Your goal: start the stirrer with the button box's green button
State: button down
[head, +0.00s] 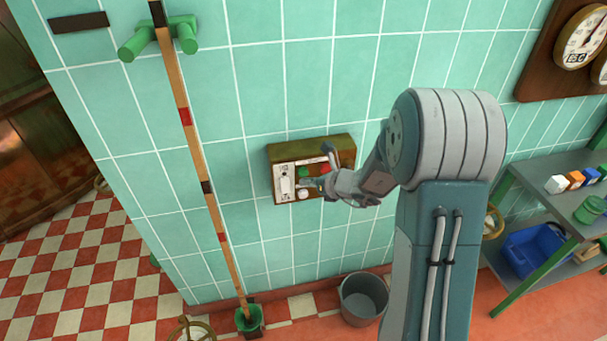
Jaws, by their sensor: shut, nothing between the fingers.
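The button box (278,160) is a brownish, olive-edged box mounted on the green tiled wall. Its light face plate carries a green button (304,171) near the top middle and a red button (325,167) to the right of it. A pale round knob (303,194) sits below the green button, and a white switch plate (286,184) is at the left. My gripper (314,184) is shut and empty, with its fingers in front of the box's face just below the green button. I cannot tell whether the fingertips touch the box. The gripper hides the lower right of the face.
A wooden pole (190,130) leans on the wall left of the box, its foot in a green holder (250,320). A grey bucket (364,300) stands below. A shelf (545,195) with a blue crate (533,251) is at the right. Gauges (582,38) hang upper right.

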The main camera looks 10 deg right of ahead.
jog(key=shift+w, duration=0.15)
dwell(0.6)
jog(key=shift+w+r, duration=0.1)
jog(key=shift+w, duration=0.15)
jog(key=shift+w, duration=0.45)
dwell(0.7)
jog(key=shift+s, duration=0.9)
jog(key=shift+s, duration=2.5)
